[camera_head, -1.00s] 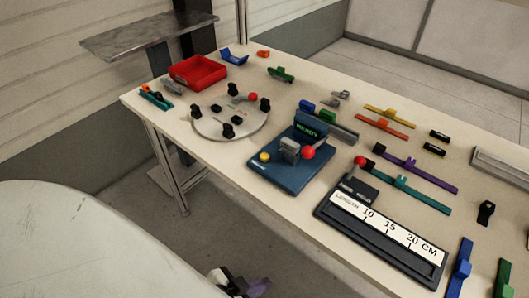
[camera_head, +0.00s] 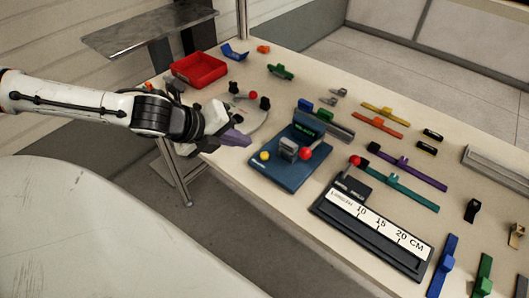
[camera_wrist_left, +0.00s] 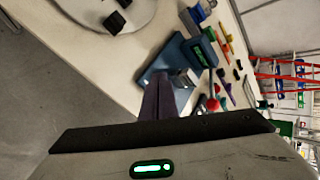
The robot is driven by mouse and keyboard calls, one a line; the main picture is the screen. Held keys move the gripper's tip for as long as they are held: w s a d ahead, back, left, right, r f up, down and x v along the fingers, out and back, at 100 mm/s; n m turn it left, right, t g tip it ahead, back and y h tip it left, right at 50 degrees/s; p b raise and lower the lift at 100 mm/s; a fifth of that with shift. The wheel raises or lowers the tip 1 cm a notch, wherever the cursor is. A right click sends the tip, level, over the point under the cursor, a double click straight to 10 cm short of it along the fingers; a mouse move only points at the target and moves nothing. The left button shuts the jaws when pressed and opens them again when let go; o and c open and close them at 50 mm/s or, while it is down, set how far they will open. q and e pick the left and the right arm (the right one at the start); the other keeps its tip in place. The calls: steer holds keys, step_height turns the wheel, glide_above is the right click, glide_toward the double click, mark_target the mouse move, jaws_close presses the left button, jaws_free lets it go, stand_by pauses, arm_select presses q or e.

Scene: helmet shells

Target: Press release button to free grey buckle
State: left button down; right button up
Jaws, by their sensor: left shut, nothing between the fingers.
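A blue fixture (camera_head: 272,172) with a small green-lit display (camera_head: 304,130) stands near the table's front edge. A grey buckle (camera_head: 288,149) sits upright on it, between a yellow button (camera_head: 265,156) and a red ball knob (camera_head: 305,153). My left gripper (camera_head: 236,138) is shut and empty, its purple fingers to the left of the fixture and apart from the yellow button. In the left wrist view the shut fingers (camera_wrist_left: 157,96) point toward the blue fixture (camera_wrist_left: 163,56); the yellow button cannot be made out there. My right gripper is not in view.
A round plate (camera_head: 250,120) with black clamps is partly hidden behind my left gripper. A red tray (camera_head: 199,70) stands at the back left. A black length gauge (camera_head: 372,235) and several coloured strips lie to the right of the fixture.

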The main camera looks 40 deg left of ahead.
mark_target(265, 156)
arm_select(q)
steer(key=w+d+r+m+h, duration=0.1)
steer(key=w+d+r+m, duration=0.2)
steer(key=r+m, duration=0.3)
steer(key=shift+w, duration=0.4)
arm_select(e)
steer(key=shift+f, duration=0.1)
